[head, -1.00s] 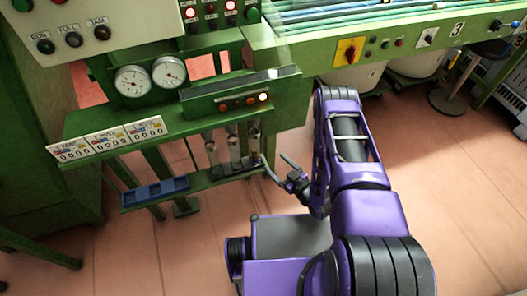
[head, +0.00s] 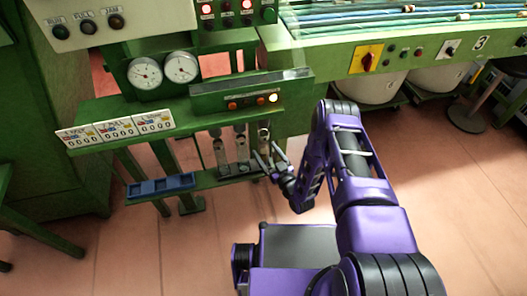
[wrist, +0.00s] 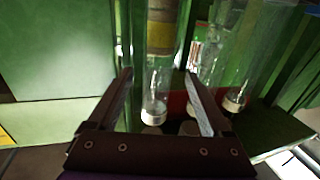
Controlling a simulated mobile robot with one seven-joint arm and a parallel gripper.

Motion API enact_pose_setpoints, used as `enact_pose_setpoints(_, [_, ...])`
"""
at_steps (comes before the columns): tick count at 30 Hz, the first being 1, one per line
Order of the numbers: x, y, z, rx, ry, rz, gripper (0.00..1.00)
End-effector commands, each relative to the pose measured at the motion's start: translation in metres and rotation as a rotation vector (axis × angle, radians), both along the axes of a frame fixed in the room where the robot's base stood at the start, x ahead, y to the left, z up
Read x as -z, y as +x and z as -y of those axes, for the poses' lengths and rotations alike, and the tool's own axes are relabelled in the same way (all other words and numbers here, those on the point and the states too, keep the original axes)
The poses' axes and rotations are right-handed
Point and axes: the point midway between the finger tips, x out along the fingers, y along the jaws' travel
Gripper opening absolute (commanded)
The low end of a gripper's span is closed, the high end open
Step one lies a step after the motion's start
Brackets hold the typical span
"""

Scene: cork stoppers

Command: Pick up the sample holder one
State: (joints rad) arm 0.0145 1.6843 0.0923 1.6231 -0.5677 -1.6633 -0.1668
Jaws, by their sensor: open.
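Three upright, clear sample holders stand in a row at the green machine in the head view: a left one (head: 220,152), a middle one (head: 241,146) and a right one (head: 263,136). I cannot tell which is number one. My gripper (head: 268,152) is open and empty, just in front of the right one. In the wrist view my gripper (wrist: 158,76) has a clear tube with a pale end cap (wrist: 154,110) in line between its fingers, seemingly beyond the tips. Another clear tube with a pale cap (wrist: 235,101) stands right of the right finger.
A blue tray (head: 160,187) sits on the low green rail (head: 212,179) left of the holders. A green shelf with counter cards (head: 115,129) and a panel with lit buttons (head: 250,98) overhang this area. Open floor (head: 460,190) lies to the right.

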Motion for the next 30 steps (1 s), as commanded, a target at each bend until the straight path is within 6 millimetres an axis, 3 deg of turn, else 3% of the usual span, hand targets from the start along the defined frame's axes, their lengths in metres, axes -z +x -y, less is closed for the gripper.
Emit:
enact_pose_setpoints(5, [0.000,0.010,-0.005,0.001,0.001,0.001,0.83])
enact_pose_setpoints(15, [0.000,0.049,-0.026,0.001,0.001,0.001,0.83])
enact_pose_setpoints(23, [-0.001,0.052,-0.028,0.001,-0.001,-0.001,0.83])
enact_pose_setpoints(26, [-0.001,0.052,-0.028,0.001,-0.001,-0.001,0.71])
enact_pose_setpoints(30, [-0.001,0.052,-0.028,0.001,-0.001,-0.001,0.45])
